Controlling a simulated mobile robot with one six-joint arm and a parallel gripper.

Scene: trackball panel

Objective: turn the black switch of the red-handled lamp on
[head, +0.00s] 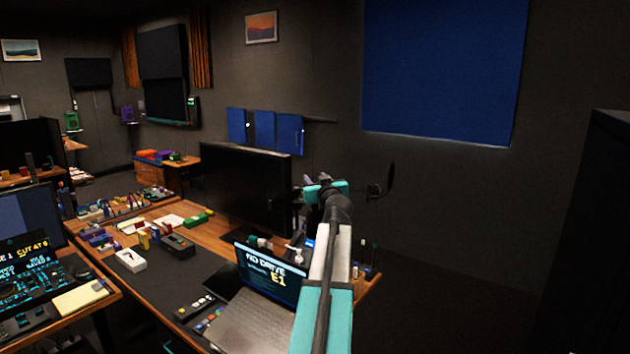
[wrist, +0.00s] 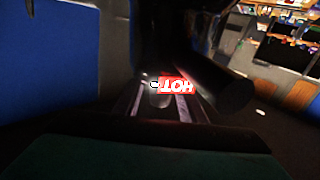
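In the wrist view a red and white label reading HOT (wrist: 177,85) shows upside down, just beyond my gripper (wrist: 158,98). A dark cylinder-like part (wrist: 232,92) lies right of the label; it may belong to the lamp. Two grey finger-like bars flank a grey shape, but it is too dark to tell whether they grip it. In the head view my teal and white arm reaches over the desk, and its end hides what is behind it. I cannot make out a red handle or the black switch.
The wooden desk (head: 205,232) holds a large black monitor (head: 246,186), a laptop (head: 262,290) below my arm, and several small boxes and panels. A blue board (head: 445,70) hangs on the wall behind. The floor to the right looks clear.

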